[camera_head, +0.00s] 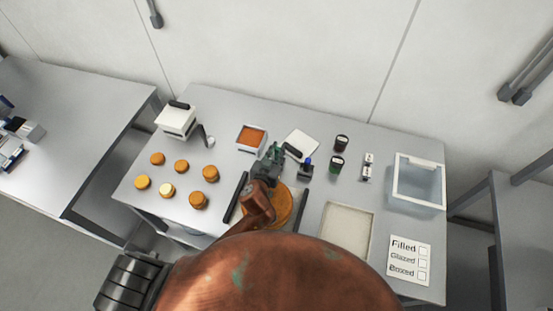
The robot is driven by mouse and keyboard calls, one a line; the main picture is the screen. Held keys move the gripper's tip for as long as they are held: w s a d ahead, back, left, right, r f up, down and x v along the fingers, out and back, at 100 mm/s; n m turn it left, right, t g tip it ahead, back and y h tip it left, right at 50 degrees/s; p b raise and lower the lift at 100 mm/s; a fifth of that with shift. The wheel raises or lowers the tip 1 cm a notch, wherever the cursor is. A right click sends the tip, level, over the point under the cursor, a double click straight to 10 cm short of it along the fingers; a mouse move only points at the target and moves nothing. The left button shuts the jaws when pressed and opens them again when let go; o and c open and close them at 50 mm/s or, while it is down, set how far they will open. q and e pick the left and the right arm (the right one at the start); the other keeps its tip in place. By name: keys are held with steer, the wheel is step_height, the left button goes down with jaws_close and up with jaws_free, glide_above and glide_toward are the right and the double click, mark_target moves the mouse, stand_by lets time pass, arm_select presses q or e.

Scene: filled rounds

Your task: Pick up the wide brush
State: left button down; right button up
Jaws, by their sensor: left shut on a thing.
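My left gripper (270,163) reaches over the middle of the table, just behind an orange-brown round board. It is shut on what looks like the wide brush, whose dark handle (292,151) shows just right of the fingers. The brush's head is hidden or too small to make out. A small dark holder (305,173) with a blue-topped item stands to the right of the gripper. My right gripper is not in view.
Several orange-brown rounds (198,201) sit at the left. A square tray with orange filling (251,138), a white sheet (302,142), two dark jars (336,164) and a clear bin (418,185) stand around. A beige tray (346,228) and checklist card (409,260) lie front right.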

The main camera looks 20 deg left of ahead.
arm_select(q)
steer(key=shift+r, duration=0.55)
step_height(320, 180, up, 2)
steer(key=shift+r, duration=0.2)
steer(key=s+d+r, duration=0.3)
steer(key=s+r, duration=0.6)
steer(key=s, duration=0.4)
steer(key=shift+s+r, duration=0.3)
steer(key=shift+s, duration=0.05)
steer(key=shift+d, duration=0.1)
stand_by(0.5)
